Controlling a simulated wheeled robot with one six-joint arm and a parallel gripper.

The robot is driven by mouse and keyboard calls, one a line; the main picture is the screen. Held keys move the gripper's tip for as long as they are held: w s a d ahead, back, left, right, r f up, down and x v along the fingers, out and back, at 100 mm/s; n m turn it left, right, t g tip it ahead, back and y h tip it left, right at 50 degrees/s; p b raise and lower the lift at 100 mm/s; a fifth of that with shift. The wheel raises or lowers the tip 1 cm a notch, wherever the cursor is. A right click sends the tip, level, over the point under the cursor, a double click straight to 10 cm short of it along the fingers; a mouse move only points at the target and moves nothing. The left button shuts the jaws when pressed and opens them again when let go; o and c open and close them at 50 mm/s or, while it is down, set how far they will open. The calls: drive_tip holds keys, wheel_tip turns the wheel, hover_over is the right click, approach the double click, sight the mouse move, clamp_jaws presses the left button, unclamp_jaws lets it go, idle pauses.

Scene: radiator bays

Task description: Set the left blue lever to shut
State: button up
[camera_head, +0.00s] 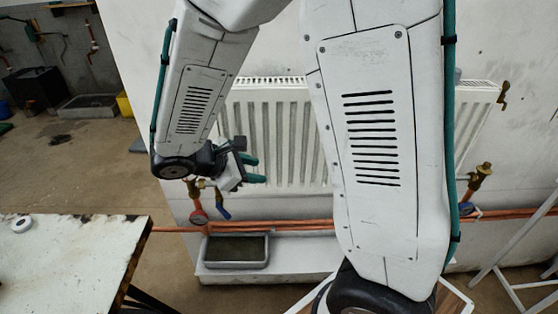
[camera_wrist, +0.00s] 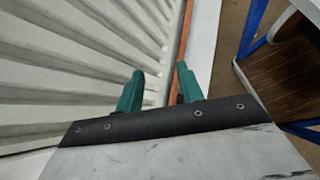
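The left blue lever (camera_head: 223,212) shows in the head view just below my gripper, at the left valve (camera_head: 195,189) under the radiator's left end. It hangs downward, tilted slightly right; its upper end is partly hidden by my gripper. My gripper (camera_head: 260,170) is just above and right of the lever, in front of the radiator (camera_head: 285,140), its teal fingers pointing right. In the wrist view my gripper (camera_wrist: 159,70) has its two fingers apart with nothing between them. The lever cannot be made out in the wrist view.
Copper pipes (camera_head: 300,226) run along the wall below the radiator. A grey tray (camera_head: 238,250) stands under the left valve. A worn white table (camera_head: 65,265) is at the lower left. A second brass valve (camera_head: 478,178) is at right. My arm hides the radiator's middle.

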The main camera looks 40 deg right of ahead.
drive_tip(key=s+d+r+m+g+y, duration=0.1)
drive_tip(key=s+r+m+y, duration=0.2)
drive_tip(key=s+r+m, duration=0.3)
drive_tip(key=shift+s+d+r+g+y, duration=0.3)
drive_tip(key=shift+s+d+y, duration=0.1)
drive_tip(key=shift+s, duration=0.55)
